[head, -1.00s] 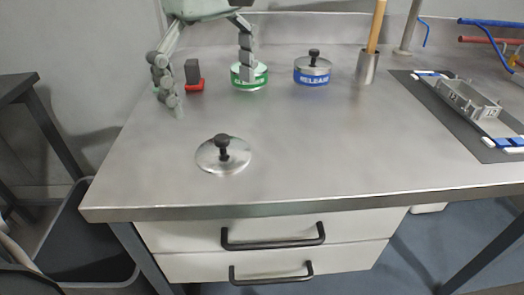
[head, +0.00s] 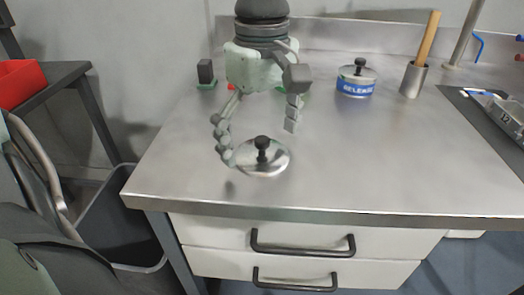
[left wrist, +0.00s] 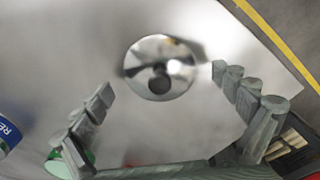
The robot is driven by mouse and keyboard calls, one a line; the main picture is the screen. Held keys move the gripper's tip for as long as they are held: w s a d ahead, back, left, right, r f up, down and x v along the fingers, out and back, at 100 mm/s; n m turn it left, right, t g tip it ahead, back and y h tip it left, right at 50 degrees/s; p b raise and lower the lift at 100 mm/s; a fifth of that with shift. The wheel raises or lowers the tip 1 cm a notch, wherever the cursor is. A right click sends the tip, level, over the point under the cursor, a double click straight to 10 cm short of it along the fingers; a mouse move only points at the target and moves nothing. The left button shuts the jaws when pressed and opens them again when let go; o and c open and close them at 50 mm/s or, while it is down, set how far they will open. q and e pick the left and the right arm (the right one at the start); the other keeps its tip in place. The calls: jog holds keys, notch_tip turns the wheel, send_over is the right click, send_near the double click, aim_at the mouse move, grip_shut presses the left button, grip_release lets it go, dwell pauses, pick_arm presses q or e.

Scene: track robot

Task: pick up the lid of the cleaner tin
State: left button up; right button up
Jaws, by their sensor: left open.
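The loose lid (head: 268,166), a shiny steel disc with a black knob (head: 262,143), lies flat on the steel bench near its front left. The lid also shows in the left wrist view (left wrist: 146,55), between the two fingers. My left gripper (head: 259,146) is open and empty, pointing down over the lid, with one finger on each side of the knob. I cannot tell whether a fingertip touches the lid. A green-banded tin (head: 281,87) stands behind the gripper, mostly hidden by it. My right gripper is out of view.
A lidded blue-banded tin (head: 356,86), a steel cup (head: 413,80) with a wooden handle and a grey tray (head: 508,120) stand to the right. A grey block with a green base (head: 206,72) stands back left. The bench's front edge and drawers are near the lid.

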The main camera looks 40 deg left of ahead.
aim_at(262, 138)
pick_arm(q)
grip_shut()
dwell(0.5)
notch_tip(262, 138, up, 9)
jog(key=shift+f, duration=0.1)
jog(key=shift+r, duration=0.6)
